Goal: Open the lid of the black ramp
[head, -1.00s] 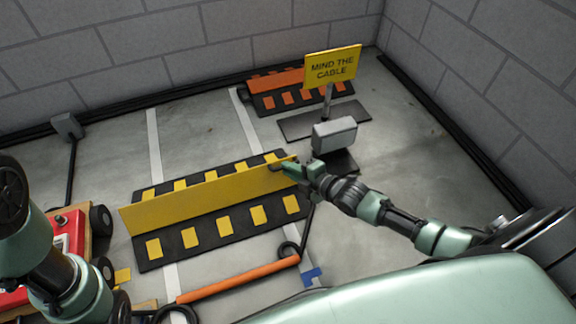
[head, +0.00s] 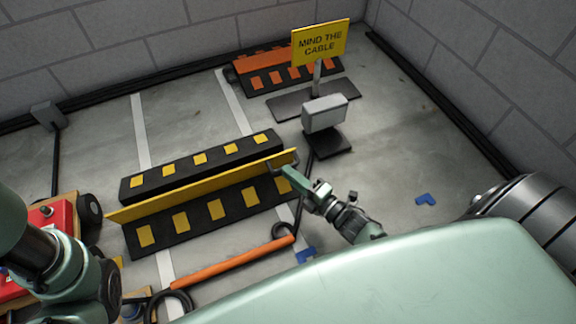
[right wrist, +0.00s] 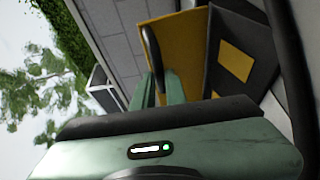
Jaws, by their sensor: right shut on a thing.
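The black ramp (head: 200,217) with yellow squares lies on the floor left of centre in the head view. Its long yellow lid (head: 200,188) stands raised, seen nearly edge-on, with a dark gap between it and the ramp's back strip. My right gripper (head: 279,168) is at the lid's right end, shut on the dark lid handle. The right wrist view shows the handle (right wrist: 152,52) between the fingers, with the yellow lid (right wrist: 182,48) beyond. My left arm shows at the left edge, but its gripper is out of view.
An orange-and-black ramp (head: 282,79), a yellow sign (head: 320,42) and a grey box on a dark base (head: 324,113) stand behind. A red item (head: 55,215) on a wheeled cart is at left. Floor at right is mostly clear.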

